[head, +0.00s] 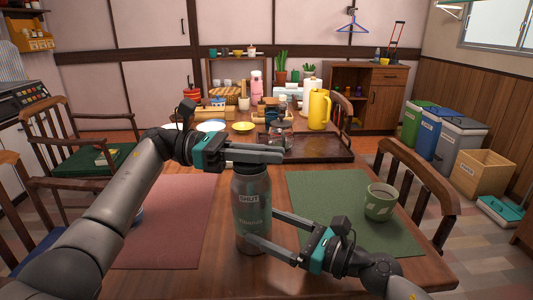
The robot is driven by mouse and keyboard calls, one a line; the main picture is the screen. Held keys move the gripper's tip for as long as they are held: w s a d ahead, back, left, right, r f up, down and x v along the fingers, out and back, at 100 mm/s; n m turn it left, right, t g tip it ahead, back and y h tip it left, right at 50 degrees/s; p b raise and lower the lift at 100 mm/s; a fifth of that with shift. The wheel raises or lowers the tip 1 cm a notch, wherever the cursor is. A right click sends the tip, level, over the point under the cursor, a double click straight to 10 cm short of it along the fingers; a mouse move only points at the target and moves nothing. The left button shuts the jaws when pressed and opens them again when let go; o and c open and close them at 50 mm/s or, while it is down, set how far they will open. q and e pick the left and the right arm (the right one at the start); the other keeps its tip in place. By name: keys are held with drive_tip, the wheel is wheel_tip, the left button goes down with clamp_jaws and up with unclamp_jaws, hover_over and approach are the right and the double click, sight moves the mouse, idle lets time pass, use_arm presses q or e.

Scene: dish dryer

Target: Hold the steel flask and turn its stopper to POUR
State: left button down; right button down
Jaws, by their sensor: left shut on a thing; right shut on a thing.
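The steel flask (251,227) stands upright on the table between the two placemats, and its body is grey-green metal.
A patterned cup (380,202) stands on the green placemat (325,190) to the right. A red placemat (175,220) lies left. Behind are a dark tray (330,150), a yellow jug (319,109) and several dishes. Chairs flank the wooden table.

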use_arm(q)
drive_tip(key=shift+w+f+n+t, duration=0.1)
drive_tip(key=shift+w+n+t, duration=0.05)
drive_tip(key=shift+n+t, duration=0.2)
drive_tip(key=n+t, duration=0.1)
drive_tip(key=t, duration=0.1)
drive_tip(key=n+t, duration=0.1)
drive_tip(key=t, duration=0.1)
drive_tip(key=n+t, duration=0.1)
drive_tip(key=t, duration=0.1)
drive_tip(key=shift+w+n, duration=0.25)
drive_tip(key=shift+w, duration=0.15)
drive_tip(key=shift+w+a+n+t+y, duration=0.1)
drive_tip(key=shift+w+n+t+y, duration=0.1)
drive_tip(key=shift+n+t, duration=0.5)
drive_tip(key=shift+w+n+t+y, duration=0.1)
drive_tip(key=shift+n+t+y, duration=0.1)
drive_tip(key=shift+n+t, duration=0.45)
drive_tip(key=shift+w+a+n+t+y, duration=0.1)
drive_tip(key=shift+w+n+t+y, duration=0.2)
drive_tip(key=shift+t, duration=0.7)
drive_tip(key=shift+s, duration=0.15)
drive_tip(key=shift+d, duration=0.1)
drive_tip(key=c, duration=0.9)
unclamp_jaws()
drive_tip(key=shift+t, duration=0.3)
